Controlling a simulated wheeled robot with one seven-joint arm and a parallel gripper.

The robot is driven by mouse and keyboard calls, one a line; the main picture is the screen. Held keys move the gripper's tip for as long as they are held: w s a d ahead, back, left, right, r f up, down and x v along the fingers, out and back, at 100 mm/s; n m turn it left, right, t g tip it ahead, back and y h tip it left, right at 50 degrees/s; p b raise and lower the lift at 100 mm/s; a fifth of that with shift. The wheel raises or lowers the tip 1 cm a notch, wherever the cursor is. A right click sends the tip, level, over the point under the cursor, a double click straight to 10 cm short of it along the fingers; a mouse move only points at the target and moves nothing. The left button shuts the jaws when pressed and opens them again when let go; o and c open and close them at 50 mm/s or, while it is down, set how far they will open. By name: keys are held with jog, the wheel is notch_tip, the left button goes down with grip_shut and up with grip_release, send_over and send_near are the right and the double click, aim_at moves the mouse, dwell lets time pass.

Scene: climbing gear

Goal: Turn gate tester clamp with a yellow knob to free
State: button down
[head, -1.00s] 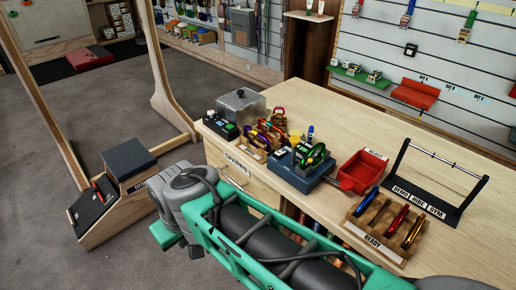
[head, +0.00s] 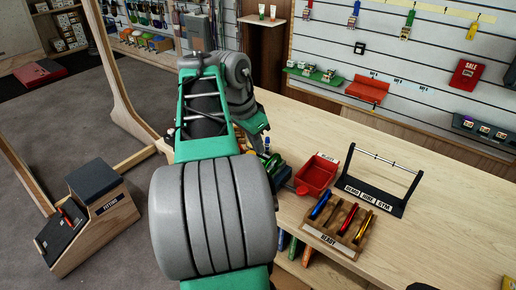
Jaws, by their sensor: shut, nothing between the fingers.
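The gate tester is mostly hidden behind my arm in the head view. Only its right part shows, with a green carabiner (head: 279,168) on it and a blue-tipped piece (head: 266,143) behind. The yellow knob and its clamp are hidden by my arm, so I cannot tell how the knob is turned. My arm reaches up over the bench's left part and bends down close to the tester. My gripper's fingers are hidden behind the arm links, and I cannot see whether they touch anything.
A red tray (head: 317,176) sits right of the tester. A wooden rack labelled READY (head: 320,240) holds several carabiners in front. A black stand with a bar (head: 373,199) stands further right.

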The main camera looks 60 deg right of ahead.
jog(key=x, duration=0.8)
jog(key=shift+f, duration=0.2)
